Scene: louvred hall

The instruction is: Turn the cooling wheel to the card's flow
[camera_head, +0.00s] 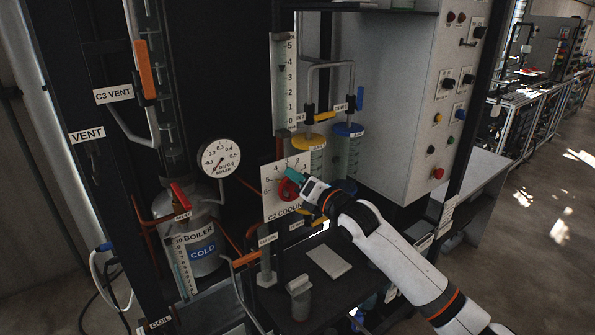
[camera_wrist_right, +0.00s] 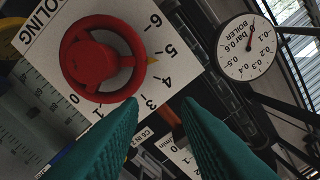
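The red cooling wheel (camera_head: 287,190) sits on a white plate marked C2 COOLING (camera_head: 272,203). In the right wrist view the wheel (camera_wrist_right: 80,78) appears upside down with a scale of numbers up to 6. Its yellow pointer (camera_wrist_right: 152,60) stands near 5, slightly toward 4. My right gripper (camera_head: 293,174) is in front of the plate and partly covers the wheel and scale. In the wrist view its teal fingers (camera_wrist_right: 160,102) are apart with nothing between them; the wheel lies beyond the left fingertip. I cannot make out a card giving the flow. My left gripper is out of view.
A boiler gauge (camera_head: 219,158) and a boiler vessel (camera_head: 203,235) with a red-handled valve stand left. A grey control cabinet (camera_head: 410,120) with knobs is right. Glass columns with yellow and blue caps stand behind. A pale flat piece (camera_head: 328,261) lies on the dark shelf below.

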